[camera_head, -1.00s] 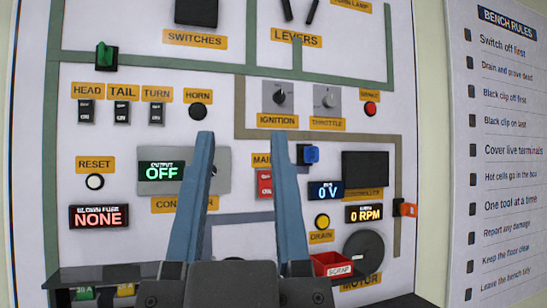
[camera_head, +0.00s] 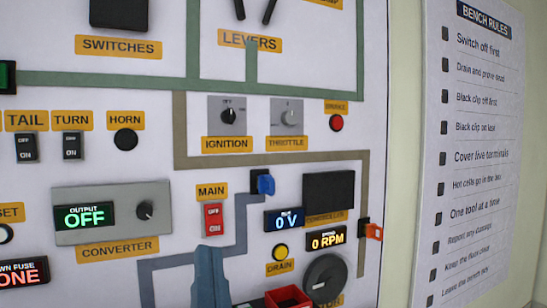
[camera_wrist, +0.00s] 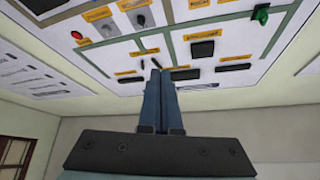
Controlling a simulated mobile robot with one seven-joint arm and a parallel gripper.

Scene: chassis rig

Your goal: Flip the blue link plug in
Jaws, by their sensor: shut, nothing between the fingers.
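The blue link plug (camera_head: 265,184) is at a small black socket on the white panel in the head view, right of the MAIN switch. It sticks out to the right of the socket, at the top end of a grey-blue painted line. My gripper (camera_head: 210,262) shows at the bottom of the head view, below the red MAIN switch (camera_head: 214,219) and lower left of the plug, apart from it. In the wrist view my gripper (camera_wrist: 158,74) has both blue fingers together and empty, pointing towards the panel. I cannot make out the blue plug there.
An orange plug (camera_head: 374,231) sticks out at the panel's right edge. The 0 V display (camera_head: 285,220), DRAIN button (camera_head: 280,251) and red scrap bin (camera_head: 288,297) lie below the blue plug. The converter (camera_head: 112,213) reads OFF. A rules board (camera_head: 470,150) stands at right.

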